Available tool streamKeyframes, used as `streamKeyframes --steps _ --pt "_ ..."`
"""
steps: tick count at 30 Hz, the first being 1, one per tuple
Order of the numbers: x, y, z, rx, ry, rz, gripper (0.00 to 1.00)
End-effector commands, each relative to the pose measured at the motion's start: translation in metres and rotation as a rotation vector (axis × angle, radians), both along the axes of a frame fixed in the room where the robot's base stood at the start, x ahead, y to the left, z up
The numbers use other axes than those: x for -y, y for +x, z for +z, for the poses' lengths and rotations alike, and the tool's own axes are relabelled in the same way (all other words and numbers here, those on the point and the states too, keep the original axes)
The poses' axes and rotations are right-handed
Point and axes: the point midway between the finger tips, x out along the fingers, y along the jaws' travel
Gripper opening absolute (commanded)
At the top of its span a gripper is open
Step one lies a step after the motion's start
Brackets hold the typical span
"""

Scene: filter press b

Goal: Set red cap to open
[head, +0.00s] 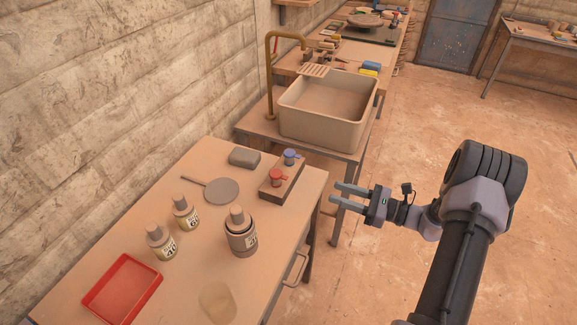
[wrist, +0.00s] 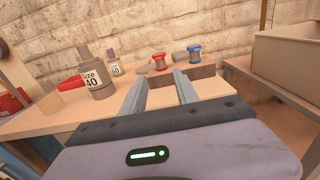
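The red cap (head: 277,177) is a small knob with a handle on top of a brown wooden block (head: 284,183) near the table's right end. In the wrist view the red cap (wrist: 159,60) shows beyond my fingers, slightly left of the middle. A blue cap (head: 290,156) sits on the same block behind it, and also shows in the wrist view (wrist: 194,53). My gripper (head: 336,196) is open and empty, in the air off the table's right edge, pointing toward the block. Its two fingers (wrist: 165,88) are spread apart in the wrist view.
Bottles (head: 185,213), a dark-collared bottle (head: 241,236), a red tray (head: 122,291) and a clear cup (head: 217,301) stand on the near table. A grey block (head: 245,157) and a round disc (head: 222,191) lie left of the caps. A sink (head: 327,108) stands behind.

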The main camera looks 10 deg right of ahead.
Motion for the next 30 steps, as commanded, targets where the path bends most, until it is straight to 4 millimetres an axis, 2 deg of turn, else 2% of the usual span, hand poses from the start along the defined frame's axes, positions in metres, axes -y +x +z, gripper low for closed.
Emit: streamKeyframes --steps 9,15,21,28,29,30 --pt "-0.080 0.055 -0.003 0.000 -0.003 0.009 0.36" --pt "-0.113 0.080 -0.002 -0.001 -0.003 0.008 0.36" --pt "-0.124 0.088 -0.001 -0.001 -0.003 0.005 0.36" --pt "-0.125 0.089 0.000 -0.001 -0.003 0.005 0.36" --pt "-0.125 0.089 0.000 -0.001 -0.003 0.005 0.34" --pt "-0.125 0.089 0.000 -0.001 -0.003 0.005 0.27"
